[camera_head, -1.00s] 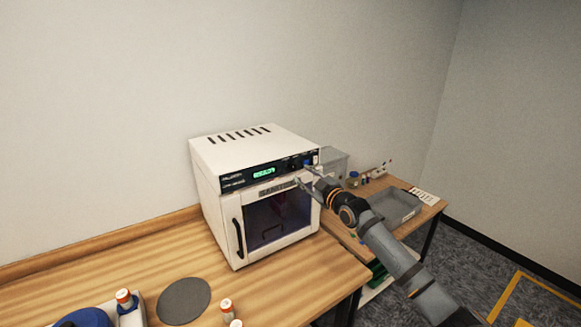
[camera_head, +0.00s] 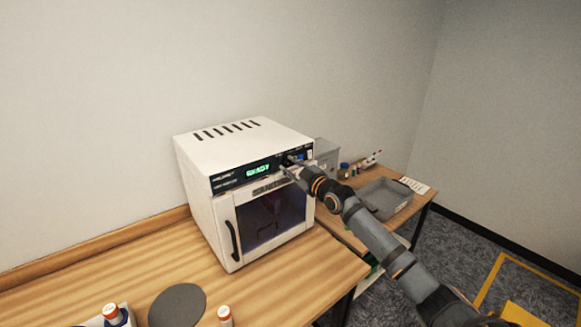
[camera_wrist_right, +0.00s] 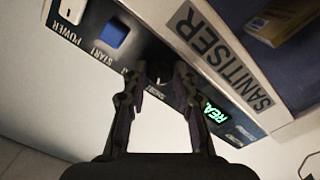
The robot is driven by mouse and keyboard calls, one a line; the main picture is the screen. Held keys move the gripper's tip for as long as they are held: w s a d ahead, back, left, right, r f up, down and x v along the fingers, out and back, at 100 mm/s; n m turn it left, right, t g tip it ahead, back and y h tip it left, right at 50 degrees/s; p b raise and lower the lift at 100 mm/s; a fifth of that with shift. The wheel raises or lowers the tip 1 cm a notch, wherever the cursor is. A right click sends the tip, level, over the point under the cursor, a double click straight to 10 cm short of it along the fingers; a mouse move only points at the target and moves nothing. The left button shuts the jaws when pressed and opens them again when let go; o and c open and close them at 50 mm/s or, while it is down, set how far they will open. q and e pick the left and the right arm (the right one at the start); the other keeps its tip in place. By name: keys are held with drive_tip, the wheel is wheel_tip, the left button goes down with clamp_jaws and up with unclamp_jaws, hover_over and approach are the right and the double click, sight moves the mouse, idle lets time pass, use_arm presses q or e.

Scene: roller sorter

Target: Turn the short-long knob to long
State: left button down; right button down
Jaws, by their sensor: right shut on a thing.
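The white sanitiser (camera_head: 245,143) stands on the wooden bench with a black control panel along its upper front. My right gripper (camera_head: 289,167) reaches the panel from the right. In the right wrist view my right gripper (camera_wrist_right: 160,76) has its fingertips closed on the dark short-long knob (camera_wrist_right: 158,62), between the blue START button (camera_wrist_right: 115,34) and the green display (camera_wrist_right: 215,112). The fingers cover most of the knob and its label, so I cannot tell where it points. The display (camera_head: 258,170) reads READY in the head view. My left gripper is not in view.
The POWER switch (camera_wrist_right: 72,10) is beside the START button. The door (camera_head: 268,219) is shut below the panel. A grey tray (camera_head: 384,198) sits on the side table at right. A dark round mat (camera_head: 177,305) and orange-capped bottles (camera_head: 225,315) are at the front.

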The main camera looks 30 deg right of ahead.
drive_tip(key=m, duration=0.4)
drive_tip(key=shift+r+p, duration=0.1)
drive_tip(key=shift+p, duration=0.2)
drive_tip(key=m+p, duration=0.1)
drive_tip(key=m, duration=0.3)
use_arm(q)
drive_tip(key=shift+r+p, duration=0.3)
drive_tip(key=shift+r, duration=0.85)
use_arm(e)
drive_tip(key=shift+m, duration=1.7)
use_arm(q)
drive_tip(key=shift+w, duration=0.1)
use_arm(e)
drive_tip(key=c, duration=1.4)
unclamp_jaws()
drive_tip(key=shift+o, duration=0.3)
